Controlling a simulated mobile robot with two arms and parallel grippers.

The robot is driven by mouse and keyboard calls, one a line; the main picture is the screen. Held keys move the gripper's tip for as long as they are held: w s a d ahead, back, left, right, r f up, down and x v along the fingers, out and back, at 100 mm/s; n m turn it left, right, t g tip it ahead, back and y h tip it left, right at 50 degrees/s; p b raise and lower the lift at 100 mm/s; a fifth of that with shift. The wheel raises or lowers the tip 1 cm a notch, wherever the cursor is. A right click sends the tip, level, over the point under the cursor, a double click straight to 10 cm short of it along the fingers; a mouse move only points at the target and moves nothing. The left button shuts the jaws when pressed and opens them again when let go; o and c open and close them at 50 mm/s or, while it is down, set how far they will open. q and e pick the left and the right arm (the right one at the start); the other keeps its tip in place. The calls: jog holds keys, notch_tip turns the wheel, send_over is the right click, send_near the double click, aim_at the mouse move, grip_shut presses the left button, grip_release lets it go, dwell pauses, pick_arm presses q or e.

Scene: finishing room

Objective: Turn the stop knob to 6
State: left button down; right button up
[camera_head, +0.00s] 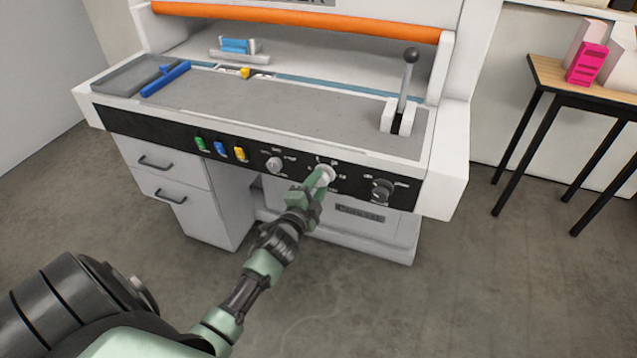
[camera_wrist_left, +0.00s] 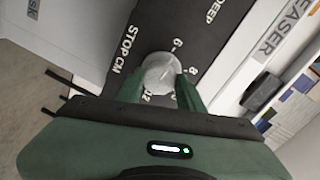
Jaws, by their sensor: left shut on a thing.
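The stop knob (camera_head: 329,171) is a pale round knob on the black front panel of the machine. In the left wrist view the knob (camera_wrist_left: 160,72) sits beside the words STOP CM, with a 6 and an 8 printed around it. My left gripper (camera_head: 323,177) is at the panel, its two green fingers (camera_wrist_left: 158,88) on either side of the knob and shut on it. A pale mark shows on the knob's face, but I cannot tell for certain which number it points to. Some lower numbers are partly hidden by the fingers. My right gripper is not in view.
Another knob (camera_head: 275,164) is left of the stop knob, and a dark knob (camera_head: 382,190) is right. A lever (camera_head: 408,75) stands on the grey bed (camera_head: 290,108). A side table (camera_head: 585,84) is at right.

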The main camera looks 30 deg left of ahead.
pick_arm(q)
jog(key=shift+f+n, duration=0.1)
jog(key=shift+n, duration=0.5)
jog(key=c, duration=0.9)
grip_release()
jog(key=v, duration=0.7)
jog(key=shift+s, duration=0.45)
